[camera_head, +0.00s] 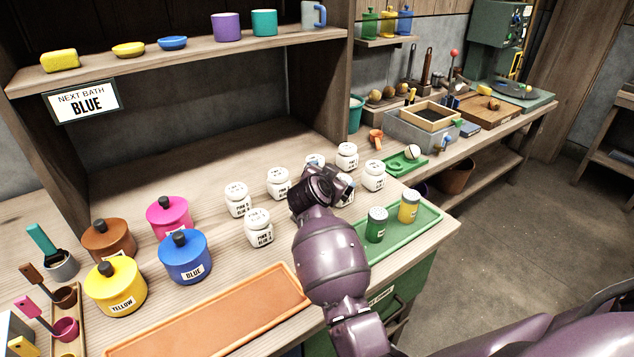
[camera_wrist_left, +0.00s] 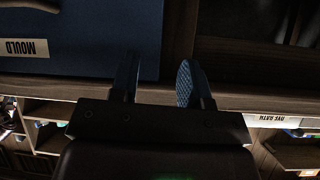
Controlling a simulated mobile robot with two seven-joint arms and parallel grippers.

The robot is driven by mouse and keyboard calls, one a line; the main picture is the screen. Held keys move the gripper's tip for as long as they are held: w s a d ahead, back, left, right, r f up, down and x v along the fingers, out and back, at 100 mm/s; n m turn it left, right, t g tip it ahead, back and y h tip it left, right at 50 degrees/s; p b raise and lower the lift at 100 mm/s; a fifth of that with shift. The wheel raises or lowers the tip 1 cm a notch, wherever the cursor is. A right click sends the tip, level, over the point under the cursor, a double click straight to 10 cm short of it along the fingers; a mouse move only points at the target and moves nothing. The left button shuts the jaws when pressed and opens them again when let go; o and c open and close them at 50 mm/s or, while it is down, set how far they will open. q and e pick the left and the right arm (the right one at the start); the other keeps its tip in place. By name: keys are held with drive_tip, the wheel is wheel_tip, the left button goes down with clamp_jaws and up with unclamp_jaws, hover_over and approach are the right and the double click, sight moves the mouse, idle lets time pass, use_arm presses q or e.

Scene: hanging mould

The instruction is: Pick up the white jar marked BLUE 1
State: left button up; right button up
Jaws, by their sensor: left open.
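Several white lidded jars stand on the wooden bench in the head view, among them a front one (camera_head: 258,229), a left one (camera_head: 237,199), a middle one (camera_head: 278,183), a back one (camera_head: 347,156) and a right one (camera_head: 373,176). Their labels carry small PINK and BLUE lines. I cannot surely tell which is marked BLUE 1. My right arm reaches up among them, and its dark gripper end (camera_head: 320,187) partly hides jars behind it; its fingertips are hidden. My left gripper (camera_wrist_left: 158,68) is open and empty in the left wrist view, away from the jars.
Brown, pink, yellow (camera_head: 115,287) and blue (camera_head: 185,259) lidded pots stand left of the jars. An orange tray (camera_head: 215,318) lies in front. A green tray (camera_head: 425,228) holds two shakers. In the left wrist view, a blue panel (camera_wrist_left: 100,30) carries an upside-down MOULD label.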

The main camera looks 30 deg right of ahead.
sight(347, 178)
drive_tip(key=d+f+n, duration=0.1)
drive_tip(key=w+d+f+n+b, duration=0.1)
drive_tip(key=f, duration=0.1)
drive_tip(key=d+f+n+g+y, duration=0.1)
drive_tip(key=shift+w+f+b, duration=0.25)
drive_tip(key=shift+w+b, duration=0.05)
drive_tip(key=shift+w+d, duration=0.2)
drive_tip(key=shift+d, duration=0.15)
drive_tip(key=b+x, duration=0.2)
drive_tip(key=x, duration=0.2)
drive_tip(key=shift+w+d+f, duration=0.1)
drive_tip(key=shift+w, duration=0.05)
drive_tip(key=shift+w+d, duration=0.15)
drive_tip(key=shift+d, duration=0.05)
drive_tip(key=shift+w+d, duration=0.1)
use_arm(q)
wheel_tip(347, 178, down, 3)
drive_tip(key=shift+d+r, duration=0.1)
drive_tip(key=shift+d, duration=0.05)
use_arm(e)
drive_tip(key=c, duration=1)
